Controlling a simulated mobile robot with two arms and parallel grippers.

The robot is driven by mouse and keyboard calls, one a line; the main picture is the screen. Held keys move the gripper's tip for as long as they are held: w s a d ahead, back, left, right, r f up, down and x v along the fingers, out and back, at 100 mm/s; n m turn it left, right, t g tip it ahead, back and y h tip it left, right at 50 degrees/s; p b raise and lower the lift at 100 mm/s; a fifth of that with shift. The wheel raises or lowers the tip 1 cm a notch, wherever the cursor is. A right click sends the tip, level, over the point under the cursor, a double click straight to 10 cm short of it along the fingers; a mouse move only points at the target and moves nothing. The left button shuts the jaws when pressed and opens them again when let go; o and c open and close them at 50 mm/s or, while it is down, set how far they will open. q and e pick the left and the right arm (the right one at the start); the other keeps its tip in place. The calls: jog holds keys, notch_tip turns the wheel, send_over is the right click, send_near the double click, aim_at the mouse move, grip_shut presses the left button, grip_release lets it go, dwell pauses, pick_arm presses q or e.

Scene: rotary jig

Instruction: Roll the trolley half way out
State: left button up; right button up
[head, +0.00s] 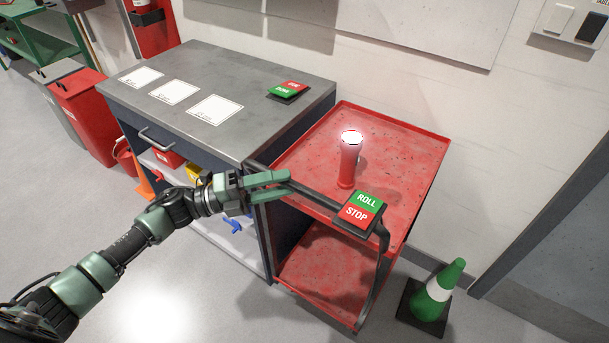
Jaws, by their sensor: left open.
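The red two-shelf trolley (415,150) stands against the right side of the grey-topped workbench. Its dark handle bar (325,201) runs along the near side of its top tray. A green ROLL and red STOP panel (362,208) is fixed at the right part of the handle. My left gripper (289,184) is open at the left end of the handle, with its green fingers close to the bar. I cannot tell whether they touch it. A red lamp (348,164) with a bright white top stands upright on the top tray. My right gripper is out of view.
A green and white cone (436,290) stands on the floor right of the trolley. A red bin (87,112) is at left. Floor in front is clear.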

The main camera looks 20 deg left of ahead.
aim_at(294, 181)
pick_arm(q)
jog(key=p+x, duration=0.1)
jog(key=x, duration=0.3)
jog(key=shift+w+d, duration=0.2)
jog(key=shift+d, duration=0.05)
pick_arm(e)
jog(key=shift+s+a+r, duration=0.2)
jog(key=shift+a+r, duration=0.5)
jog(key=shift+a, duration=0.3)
pick_arm(q)
jog(key=shift+c, duration=0.2)
grip_shut()
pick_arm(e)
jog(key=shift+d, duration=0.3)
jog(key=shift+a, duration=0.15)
